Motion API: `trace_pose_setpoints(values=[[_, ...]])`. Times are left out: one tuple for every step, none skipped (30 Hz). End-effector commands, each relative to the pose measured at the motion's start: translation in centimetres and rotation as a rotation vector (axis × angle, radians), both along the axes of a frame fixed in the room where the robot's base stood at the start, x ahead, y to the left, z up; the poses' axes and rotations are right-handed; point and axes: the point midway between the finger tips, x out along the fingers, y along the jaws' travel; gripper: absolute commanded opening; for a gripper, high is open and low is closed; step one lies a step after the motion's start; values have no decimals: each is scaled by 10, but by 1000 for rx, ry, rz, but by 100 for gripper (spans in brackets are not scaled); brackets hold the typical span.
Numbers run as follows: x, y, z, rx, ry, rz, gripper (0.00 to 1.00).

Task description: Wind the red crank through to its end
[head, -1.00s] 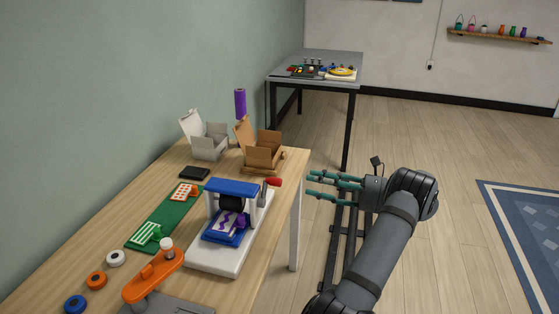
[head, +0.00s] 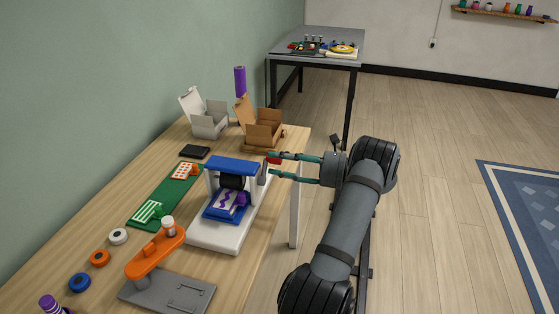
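The press (head: 215,235) has a white base and frame and a blue top bar, with a dark roller beneath the bar. A blue bed with a purple-and-white sheet lies under the roller. The crank's grey arm (head: 263,173) is on the press's right side, with its red handle (head: 273,160) at the upper end, partly hidden by my fingertips. My gripper (head: 270,167) comes in from the right with its teal fingers spread. Its fingertips are at the handle; I cannot tell if they touch it.
An orange clamp-like tool (head: 150,253) on a grey plate stands in front of the press. A green board (head: 165,205) and several tape rolls lie to the left. A cardboard box (head: 263,130) and a grey box (head: 210,122) stand behind.

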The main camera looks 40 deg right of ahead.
Motion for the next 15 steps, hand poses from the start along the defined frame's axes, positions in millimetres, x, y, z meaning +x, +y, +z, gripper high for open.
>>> trace_pose_setpoints(values=[[1,1,0,1,1,-1,39],[1,1,0,1,1,-1,39],[2,1,0,1,1,-1,39],[2,1,0,1,1,-1,39],[2,1,0,0,0,-1,39],[2,1,0,0,0,-1,39],[2,1,0,0,0,-1,39],[2,1,0,0,0,-1,39],[2,1,0,0,0,0,38],[2,1,0,0,0,0,36],[2,1,0,0,0,0,34],[2,1,0,0,0,0,32],[2,1,0,0,0,0,30],[2,1,0,0,0,0,28],[2,1,0,0,0,0,26]])
